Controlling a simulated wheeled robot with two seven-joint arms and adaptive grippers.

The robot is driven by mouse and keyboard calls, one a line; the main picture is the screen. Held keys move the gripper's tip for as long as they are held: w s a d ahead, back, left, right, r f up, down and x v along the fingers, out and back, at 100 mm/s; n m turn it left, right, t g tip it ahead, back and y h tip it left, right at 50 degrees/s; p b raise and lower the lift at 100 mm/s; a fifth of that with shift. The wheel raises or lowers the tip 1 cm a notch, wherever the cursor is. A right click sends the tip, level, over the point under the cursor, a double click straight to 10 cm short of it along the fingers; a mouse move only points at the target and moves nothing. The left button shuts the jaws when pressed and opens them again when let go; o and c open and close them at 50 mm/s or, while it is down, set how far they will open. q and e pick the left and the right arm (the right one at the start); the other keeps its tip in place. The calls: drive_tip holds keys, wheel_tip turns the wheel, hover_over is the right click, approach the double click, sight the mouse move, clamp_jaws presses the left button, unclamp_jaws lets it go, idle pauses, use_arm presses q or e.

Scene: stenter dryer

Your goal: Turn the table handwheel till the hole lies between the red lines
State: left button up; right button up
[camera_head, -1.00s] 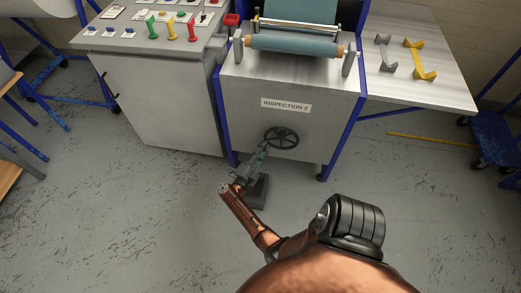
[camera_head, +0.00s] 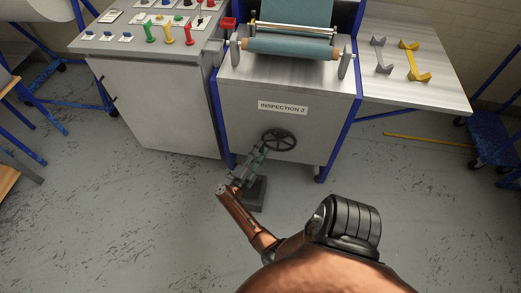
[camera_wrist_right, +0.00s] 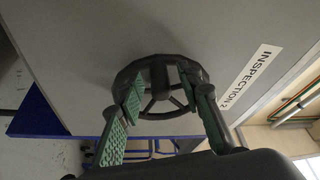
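The dark table handwheel (camera_head: 280,140) is on the front of the cabinet labelled INSPECTION 2 (camera_head: 283,108). My right gripper (camera_head: 262,149) is at the wheel's lower left side in the head view. In the right wrist view, its two green-padded fingers stand apart, one on each side of the hub of the handwheel (camera_wrist_right: 167,114), their tips overlapping the wheel. I cannot tell whether they touch the rim or spokes. The hole and the red lines cannot be made out. My left gripper is not in view.
A control panel (camera_head: 130,47) with coloured knobs stands to the left. A roller with teal fabric (camera_head: 290,47) lies above the wheel. A side table (camera_head: 440,92) at right holds a grey and a yellow bracket (camera_head: 414,62).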

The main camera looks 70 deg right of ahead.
drive_tip(key=v, duration=1.2)
idle(0.5)
